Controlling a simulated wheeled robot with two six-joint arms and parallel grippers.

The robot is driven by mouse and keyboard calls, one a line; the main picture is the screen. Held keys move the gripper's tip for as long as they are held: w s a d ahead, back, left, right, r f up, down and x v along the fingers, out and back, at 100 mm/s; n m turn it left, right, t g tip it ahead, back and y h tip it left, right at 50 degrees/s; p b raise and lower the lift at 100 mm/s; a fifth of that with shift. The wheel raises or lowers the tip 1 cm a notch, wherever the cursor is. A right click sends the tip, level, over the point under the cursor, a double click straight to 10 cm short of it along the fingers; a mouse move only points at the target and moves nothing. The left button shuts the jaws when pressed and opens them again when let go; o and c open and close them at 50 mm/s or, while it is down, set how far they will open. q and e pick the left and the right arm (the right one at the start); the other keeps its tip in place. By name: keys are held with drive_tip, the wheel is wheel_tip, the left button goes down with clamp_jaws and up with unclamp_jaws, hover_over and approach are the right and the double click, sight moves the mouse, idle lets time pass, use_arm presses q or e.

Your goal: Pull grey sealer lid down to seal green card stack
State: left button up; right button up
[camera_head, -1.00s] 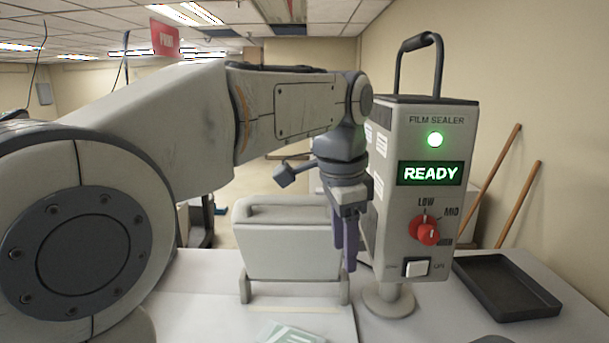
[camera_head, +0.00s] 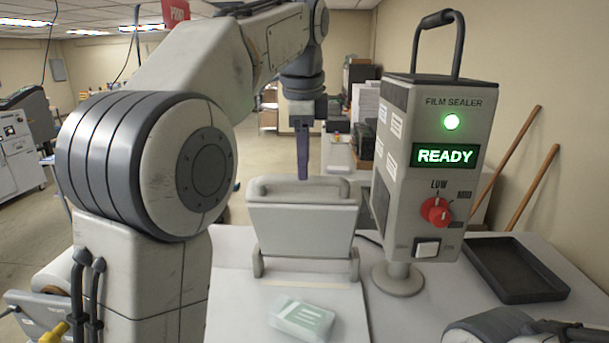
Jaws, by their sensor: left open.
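The grey sealer lid (camera_head: 304,222) stands raised on its hinge brackets at the back of the sealer's flat base (camera_head: 345,303). A handle bar (camera_head: 301,187) runs along its top edge. The green card stack (camera_head: 302,319) lies on the base in front of the lid, pale and wrapped-looking. My left gripper (camera_head: 303,166) is open and empty, pointing down just above or behind the handle bar; whether it touches the lid I cannot tell. The fingers overlap one another from this angle. My right gripper does not show; part of a dark arm link is at the bottom right.
The film sealer box (camera_head: 436,160) with a lit READY display stands right of the lid on a round foot. A black tray (camera_head: 514,268) lies farther right on the white table. Two wooden poles (camera_head: 527,187) lean on the wall.

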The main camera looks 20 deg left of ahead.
use_arm(q)
drive_tip(key=shift+x, duration=1.5)
clamp_jaws()
idle(0.4)
